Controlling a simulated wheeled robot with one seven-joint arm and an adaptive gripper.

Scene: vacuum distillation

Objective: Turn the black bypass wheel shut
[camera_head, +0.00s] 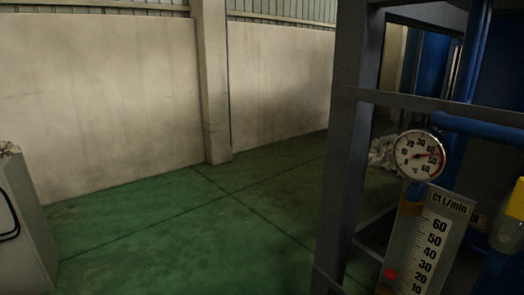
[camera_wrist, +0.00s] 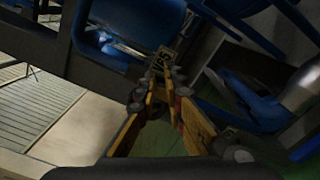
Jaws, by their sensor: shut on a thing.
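My gripper (camera_wrist: 165,82) shows in the wrist view with its two yellow-brown fingers drawn close together at the tips. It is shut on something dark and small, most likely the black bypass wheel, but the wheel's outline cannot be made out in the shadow. A small tag plate with lettering (camera_wrist: 164,59) is just beyond the fingertips. Neither my gripper nor the black wheel can be made out in the head view.
In the head view a dial thermometer (camera_head: 419,155) and a flow scale (camera_head: 431,245) stand at the right, beside a dark frame post (camera_head: 349,150). Blue pipework (camera_wrist: 262,105) crowds the gripper's right side. Green floor (camera_head: 200,235) is clear, with a grey cabinet (camera_head: 25,230) at left.

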